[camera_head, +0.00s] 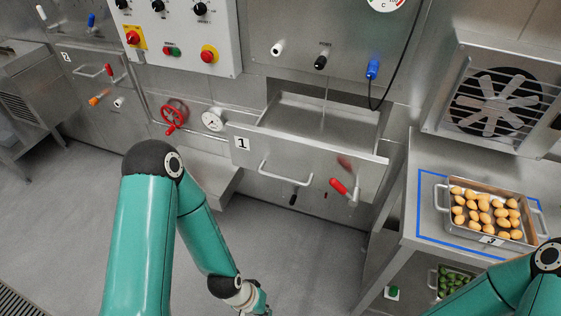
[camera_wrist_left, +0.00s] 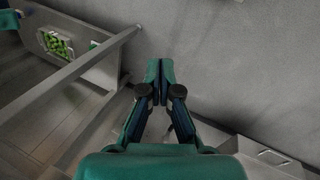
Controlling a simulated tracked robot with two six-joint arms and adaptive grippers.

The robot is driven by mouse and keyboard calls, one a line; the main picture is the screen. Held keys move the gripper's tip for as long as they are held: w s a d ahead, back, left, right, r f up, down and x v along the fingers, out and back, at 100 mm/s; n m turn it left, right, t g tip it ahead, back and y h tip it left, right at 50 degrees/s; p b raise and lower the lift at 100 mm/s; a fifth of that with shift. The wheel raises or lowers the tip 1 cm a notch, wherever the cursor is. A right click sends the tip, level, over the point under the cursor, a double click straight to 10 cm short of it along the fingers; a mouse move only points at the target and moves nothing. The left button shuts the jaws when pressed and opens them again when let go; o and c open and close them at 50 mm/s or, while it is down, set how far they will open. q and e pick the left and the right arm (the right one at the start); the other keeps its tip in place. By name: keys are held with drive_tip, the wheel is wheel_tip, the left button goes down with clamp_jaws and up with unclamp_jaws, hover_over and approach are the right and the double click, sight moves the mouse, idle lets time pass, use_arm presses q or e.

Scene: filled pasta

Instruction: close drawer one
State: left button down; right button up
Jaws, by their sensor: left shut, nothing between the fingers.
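Drawer one (camera_head: 295,165) is a steel drawer marked with a "1" plate, and it stands pulled out of the machine in the head view. Its inside shows behind the front panel. A bar handle (camera_head: 285,174) is on its front, with a red-handled lever (camera_head: 340,188) to the right. My left gripper (camera_wrist_left: 160,72) is shut and empty in the left wrist view, over the grey floor. In the head view my left arm ends at the bottom edge, below and in front of the drawer, apart from it. My right gripper is out of view; only its arm shows at bottom right.
A tray (camera_head: 441,201) of filled pasta stands inside a blue outline on the bench to the right. A container of green items (camera_head: 452,279) is on the shelf below. A red valve wheel (camera_head: 174,113) and a gauge (camera_head: 212,119) sit left of the drawer. Floor in front is clear.

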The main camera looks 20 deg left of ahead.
use_arm(q)
drive_tip(key=shift+w+d, duration=0.1)
drive_tip(key=shift+d, duration=0.05)
drive_tip(key=m+t+y+b, duration=0.3)
drive_tip(key=m+t+b, duration=1.6)
drive_tip(key=b, duration=0.8)
approach(283, 161)
drive_tip(key=shift+m+g, duration=0.8)
drive_tip(key=w, duration=0.2)
drive_tip(key=w+r, duration=0.1)
drive_tip(key=w, duration=0.4)
drive_tip(key=shift+w+d+r, duration=0.1)
drive_tip(key=shift+d+r, duration=0.05)
drive_tip(key=shift+d, duration=0.05)
